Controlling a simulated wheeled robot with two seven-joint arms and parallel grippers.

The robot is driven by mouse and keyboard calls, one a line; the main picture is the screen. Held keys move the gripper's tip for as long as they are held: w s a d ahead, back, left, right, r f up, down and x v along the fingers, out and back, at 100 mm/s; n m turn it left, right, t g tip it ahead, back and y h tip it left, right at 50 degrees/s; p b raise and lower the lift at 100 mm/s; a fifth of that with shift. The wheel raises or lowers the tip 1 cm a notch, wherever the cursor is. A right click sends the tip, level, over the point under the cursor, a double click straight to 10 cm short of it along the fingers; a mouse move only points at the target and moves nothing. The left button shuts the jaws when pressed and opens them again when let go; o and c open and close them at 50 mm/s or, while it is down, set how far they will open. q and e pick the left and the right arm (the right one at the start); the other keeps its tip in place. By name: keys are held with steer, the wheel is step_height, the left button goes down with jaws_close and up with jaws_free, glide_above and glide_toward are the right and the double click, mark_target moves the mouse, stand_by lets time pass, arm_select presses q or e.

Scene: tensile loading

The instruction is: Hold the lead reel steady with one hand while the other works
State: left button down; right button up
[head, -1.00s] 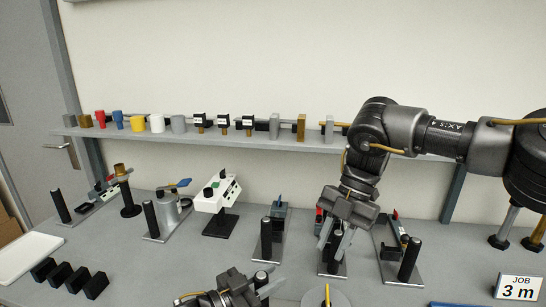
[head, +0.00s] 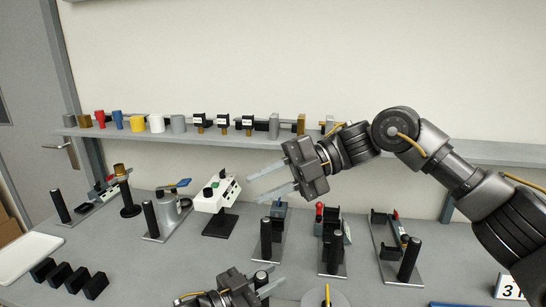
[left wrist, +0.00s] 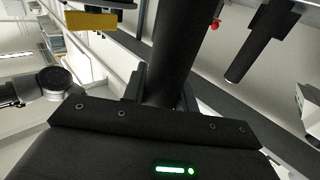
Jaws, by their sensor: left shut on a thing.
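A grey disc (head: 340,299) with a yellow part on it lies at the bottom edge of the head view, cut off by the frame. It may be the lead reel, but I cannot tell for sure. My left gripper (head: 258,286), at the bottom, is shut on a black upright post (head: 262,276), left of the disc. The post also fills the upper middle of the left wrist view (left wrist: 182,45). Whether the post belongs to the reel is not clear. My right gripper (head: 255,187) is open and empty, in front of the wall, its fingers pointing left.
Several bench stations with black posts stand along the table, among them a white box on a stand (head: 217,195). A shelf (head: 290,139) behind holds coloured cups and blocks. Black blocks (head: 70,278) and a white tray (head: 25,258) lie at left. My right arm partly covers a sign (head: 508,287).

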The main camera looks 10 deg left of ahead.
steer(key=shift+w+d+r+n+y, duration=0.2)
steer(key=shift+r+y, duration=0.25)
steer(key=shift+r, duration=0.35)
steer(key=shift+w+d+r+n+y, duration=0.15)
steer(key=shift+w+r+y, duration=0.25)
steer(key=shift+r, duration=0.4)
steer(key=shift+w+d+r+n+y, duration=0.2)
steer(key=shift+r+y, duration=0.25)
steer(key=shift+r, duration=0.35)
steer(key=shift+r, duration=0.1)
steer(key=m+t+h, duration=0.2)
steer(key=t+h, duration=0.5)
steer(key=h, duration=0.8)
glide_above(328, 297)
step_height(328, 297, down, 18)
step_height(328, 297, down, 12)
steer(key=shift+r, duration=0.2)
jaws_close()
